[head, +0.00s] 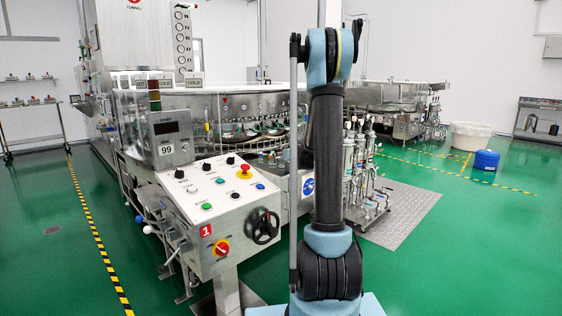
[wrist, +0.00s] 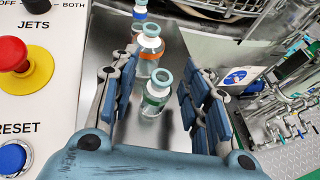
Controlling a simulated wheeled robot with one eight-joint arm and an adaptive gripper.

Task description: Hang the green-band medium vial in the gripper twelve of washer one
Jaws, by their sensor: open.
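In the wrist view, a clear vial with a green band (wrist: 154,102) and a pale teal rim stands on a metal surface (wrist: 105,45). My gripper (wrist: 160,70) is open, with a blue-padded finger on each side of this vial and gaps visible between pads and glass. An orange-banded vial (wrist: 150,44) stands just beyond it. Washer one (head: 240,103) is the steel machine behind the panel marked 1 in the head view, with a row of dark holders along its front. Which holder is gripper twelve cannot be told. My gripper is hidden in the head view.
A blue-banded vial (wrist: 139,12) stands farthest in the row. The control panel (head: 218,205), with buttons and a black handwheel, stands close on the left. Steel piping (head: 362,165) stands right of my arm.

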